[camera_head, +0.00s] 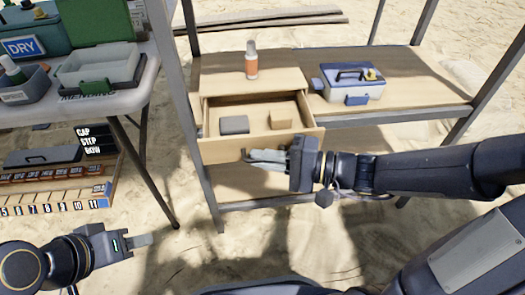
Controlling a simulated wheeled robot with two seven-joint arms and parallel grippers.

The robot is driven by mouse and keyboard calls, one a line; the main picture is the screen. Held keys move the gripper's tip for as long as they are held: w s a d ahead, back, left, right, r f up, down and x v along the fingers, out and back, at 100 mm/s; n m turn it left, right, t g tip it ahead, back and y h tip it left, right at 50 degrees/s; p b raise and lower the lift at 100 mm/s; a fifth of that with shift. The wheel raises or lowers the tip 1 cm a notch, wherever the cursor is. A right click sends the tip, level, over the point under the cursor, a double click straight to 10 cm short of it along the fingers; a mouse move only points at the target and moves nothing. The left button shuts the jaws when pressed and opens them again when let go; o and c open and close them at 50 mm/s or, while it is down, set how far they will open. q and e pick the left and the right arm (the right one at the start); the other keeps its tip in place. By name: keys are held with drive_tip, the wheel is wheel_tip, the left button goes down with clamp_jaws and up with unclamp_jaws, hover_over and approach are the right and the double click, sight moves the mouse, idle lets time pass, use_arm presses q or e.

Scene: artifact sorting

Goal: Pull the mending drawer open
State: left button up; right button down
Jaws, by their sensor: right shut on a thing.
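The mending drawer (225,152) is a light wooden drawer in the shelf rack at the middle of the head view. It stands open, pulled out toward me, with a dark grey block and a small tan block inside. My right gripper (262,158) is at the right half of the drawer front, shut on the drawer's handle, which the fingers mostly hide. My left gripper (142,240) is low at the left, over the sand, away from the drawer. Its fingers look close together, but I cannot tell whether they are open or shut.
A white bottle with an orange label (251,62) stands on top of the drawer cabinet. A blue and white case (348,85) sits on the shelf to the right. A white table (125,98) with bins is at the left. Metal rack posts (182,105) flank the drawer.

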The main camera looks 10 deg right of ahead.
drive_tip(key=c, duration=1.5)
unclamp_jaws()
drive_tip(key=shift+d, duration=0.1)
drive_tip(key=p+v, duration=0.2)
drive_tip(key=v, duration=0.5)
drive_tip(key=shift+s+d, duration=0.15)
drive_tip(key=shift+d, duration=0.15)
